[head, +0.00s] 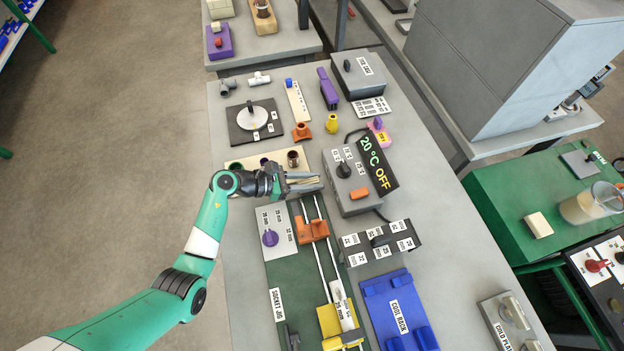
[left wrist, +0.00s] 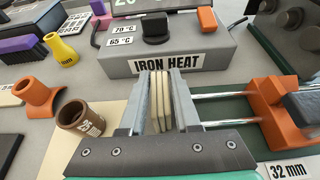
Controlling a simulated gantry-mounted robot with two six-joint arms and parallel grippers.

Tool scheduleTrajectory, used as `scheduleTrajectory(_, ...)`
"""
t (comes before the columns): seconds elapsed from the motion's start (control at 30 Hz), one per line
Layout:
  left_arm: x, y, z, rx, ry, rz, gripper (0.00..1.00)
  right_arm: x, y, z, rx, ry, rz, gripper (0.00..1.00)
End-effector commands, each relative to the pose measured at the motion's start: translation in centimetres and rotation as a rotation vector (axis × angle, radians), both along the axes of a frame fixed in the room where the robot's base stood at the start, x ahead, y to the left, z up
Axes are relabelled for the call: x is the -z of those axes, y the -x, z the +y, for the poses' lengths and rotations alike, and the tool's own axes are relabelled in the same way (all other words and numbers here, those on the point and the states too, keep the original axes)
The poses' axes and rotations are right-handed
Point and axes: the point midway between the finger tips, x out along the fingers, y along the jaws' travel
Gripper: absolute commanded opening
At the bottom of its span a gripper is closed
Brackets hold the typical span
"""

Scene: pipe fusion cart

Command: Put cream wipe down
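My left gripper (head: 304,183) reaches in from the left and is above the back end of the green socket jig (head: 277,275). In the left wrist view my left gripper (left wrist: 162,100) is shut on the cream wipe (left wrist: 159,100), which shows as thin upright cream layers between the fingers. The wipe is in front of the grey iron heat box (left wrist: 205,55); I cannot tell its exact height. My right gripper is in neither view.
A cream board (head: 240,164) with several fittings lies beside the gripper; a brown 25 mm fitting (left wrist: 80,118) stands close. An orange clamp (head: 312,229) sits on the jig rails. The blue cool rack (head: 377,290) is in front. Bare grey table (head: 233,265) shows at left.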

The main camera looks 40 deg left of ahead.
Motion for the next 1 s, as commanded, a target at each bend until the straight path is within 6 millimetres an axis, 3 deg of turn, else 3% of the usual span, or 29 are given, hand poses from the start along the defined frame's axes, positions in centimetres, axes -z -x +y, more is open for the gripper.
scheduleTrajectory(0.03, 0.0, 0.0, 0.0, 0.0, 0.0, 0.0, 0.42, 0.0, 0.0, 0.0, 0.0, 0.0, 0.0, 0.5)
scheduleTrajectory(0.1, 0.0, 0.0, 0.0, 0.0, 0.0, 0.0, 0.54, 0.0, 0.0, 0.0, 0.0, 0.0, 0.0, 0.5)
scheduleTrajectory(0.47, -0.6, 0.1, 0.1, -0.001, 0.0, 0.0, 0.54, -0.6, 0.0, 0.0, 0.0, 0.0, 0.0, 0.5)
scheduleTrajectory(1.0, -4.7, 8.1, 6.3, -0.004, 0.0, 0.0, 0.54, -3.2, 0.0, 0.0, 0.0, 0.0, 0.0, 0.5)
